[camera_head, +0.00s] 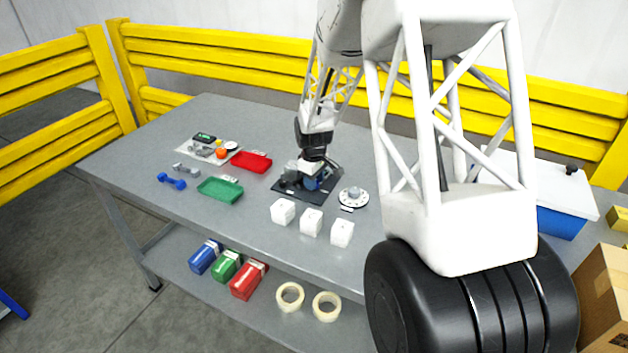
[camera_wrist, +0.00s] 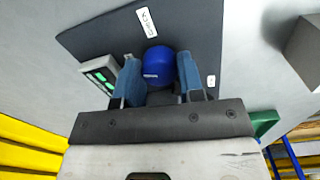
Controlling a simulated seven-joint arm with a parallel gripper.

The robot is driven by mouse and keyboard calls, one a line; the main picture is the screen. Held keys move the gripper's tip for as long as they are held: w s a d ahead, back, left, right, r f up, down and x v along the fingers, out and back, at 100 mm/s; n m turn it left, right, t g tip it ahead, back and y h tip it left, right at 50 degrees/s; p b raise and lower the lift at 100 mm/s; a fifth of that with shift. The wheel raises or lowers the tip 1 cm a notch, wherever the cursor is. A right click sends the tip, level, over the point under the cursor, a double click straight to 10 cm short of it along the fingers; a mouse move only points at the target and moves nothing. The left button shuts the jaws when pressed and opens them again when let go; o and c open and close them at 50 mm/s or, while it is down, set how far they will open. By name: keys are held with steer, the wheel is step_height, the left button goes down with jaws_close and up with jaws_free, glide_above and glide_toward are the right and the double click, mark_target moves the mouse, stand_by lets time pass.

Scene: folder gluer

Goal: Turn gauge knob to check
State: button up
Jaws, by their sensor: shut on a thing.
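The gauge knob is a round blue knob (camera_wrist: 158,68) with a small white mark, on a dark base plate (camera_wrist: 195,30). My gripper (camera_wrist: 157,60) has its two blue fingers on either side of the knob and is shut on it. A white label reading CHECK (camera_wrist: 147,22) lies on the plate beyond the knob. A small display with green digits (camera_wrist: 101,76) stands left of the fingers. In the head view the base plate (camera_head: 288,187) is mid-table under my gripper (camera_head: 311,182), and my wrist hides much of the gauge. The knob's pointer direction cannot be told.
Three white cubes (camera_head: 311,222) stand in front of the plate, and a round white dial (camera_head: 353,198) is at its right. A blue box with white lid (camera_head: 560,222) is at the right.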

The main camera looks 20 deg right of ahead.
steer(key=m, duration=0.7)
steer(key=shift+r, duration=0.1)
steer(key=m, duration=0.3)
steer(key=shift+m, duration=2.3)
steer(key=shift+w, duration=0.1)
steer(key=o, duration=0.9)
steer(key=shift+r, duration=3.85)
